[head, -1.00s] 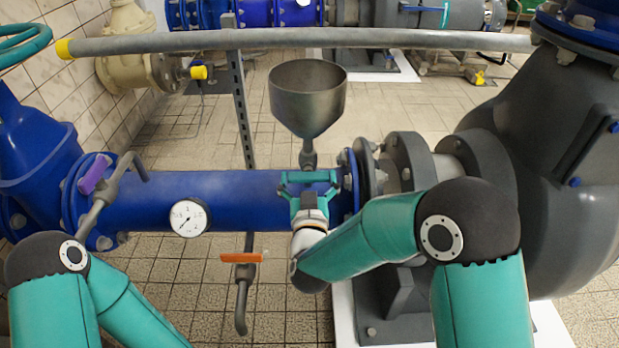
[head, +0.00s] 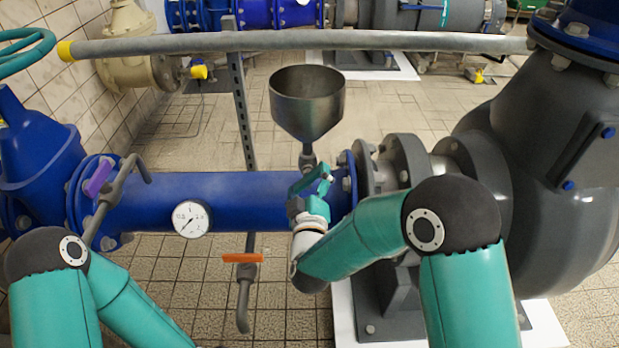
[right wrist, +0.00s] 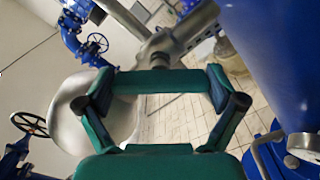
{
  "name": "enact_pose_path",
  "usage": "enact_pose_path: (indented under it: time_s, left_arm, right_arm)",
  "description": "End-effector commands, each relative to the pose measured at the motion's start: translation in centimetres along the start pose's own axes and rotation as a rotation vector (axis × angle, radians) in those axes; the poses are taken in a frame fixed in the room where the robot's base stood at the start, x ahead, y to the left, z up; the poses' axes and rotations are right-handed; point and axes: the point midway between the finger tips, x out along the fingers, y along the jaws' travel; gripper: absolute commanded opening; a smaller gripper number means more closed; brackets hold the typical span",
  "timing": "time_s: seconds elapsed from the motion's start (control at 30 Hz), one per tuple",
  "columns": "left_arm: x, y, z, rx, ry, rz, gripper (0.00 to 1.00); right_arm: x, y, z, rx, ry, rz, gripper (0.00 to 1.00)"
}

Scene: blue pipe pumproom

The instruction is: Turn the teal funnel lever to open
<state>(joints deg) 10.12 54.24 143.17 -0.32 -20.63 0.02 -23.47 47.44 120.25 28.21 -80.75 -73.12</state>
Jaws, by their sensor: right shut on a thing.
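The grey metal funnel (head: 308,100) stands above the blue pipe (head: 235,198), joined to it by a thin stem. The pale funnel (right wrist: 90,112) shows at the left there. The gripper hides most of the lever in the head view. My left arm is at the lower left; its gripper is out of view.
A purple lever (head: 99,179) sits on a side pipe at the left, and an orange lever (head: 243,258) below the main pipe. A pressure gauge (head: 191,218) faces forward. A grey rail (head: 300,39) crosses behind the funnel. A large grey pump (head: 540,150) closes off the right.

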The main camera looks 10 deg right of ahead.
Motion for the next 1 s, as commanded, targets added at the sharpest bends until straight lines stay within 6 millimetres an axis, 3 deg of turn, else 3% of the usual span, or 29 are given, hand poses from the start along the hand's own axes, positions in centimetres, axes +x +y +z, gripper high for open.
enact_pose_path:
  time_s: [0.6,1.0]
  left_arm:
    - [-2.1,0.8,0.0,0.000,0.000,0.000,0.38]
    - [-2.6,1.0,0.0,0.000,0.000,0.000,0.38]
  right_arm:
    - [-0.1,-0.2,-0.2,-0.563,0.006,-0.007,0.59]
    - [-0.1,-0.5,-0.2,-0.757,0.009,-0.010,0.59]
